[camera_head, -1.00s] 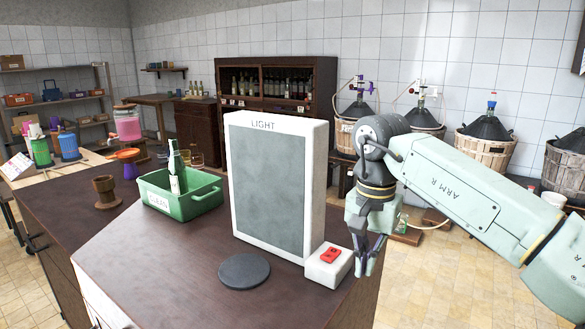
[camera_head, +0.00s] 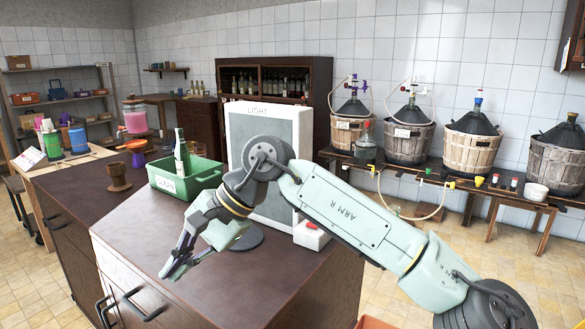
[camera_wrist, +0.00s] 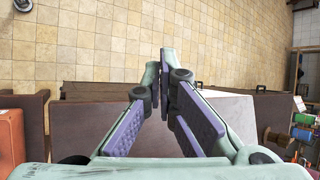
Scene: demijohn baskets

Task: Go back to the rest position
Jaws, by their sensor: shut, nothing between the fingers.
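My gripper (camera_head: 178,268) is shut and empty in the head view. It hangs over the front part of the dark brown counter (camera_head: 130,240), tilted down and to the left. In the wrist view my gripper (camera_wrist: 162,92) has its fingers drawn together at the tips, with the tiled floor and the counter's edge beyond. My arm, marked ARM R, reaches in from the lower right and hides part of the white light panel (camera_head: 280,115) and of the dark round disc (camera_head: 248,238).
A green bin (camera_head: 205,172) with a bottle (camera_head: 181,150) stands behind my gripper. Several basket demijohns (camera_head: 408,135) line a bench at the right. Tiled floor (camera_head: 20,265) is free at the left.

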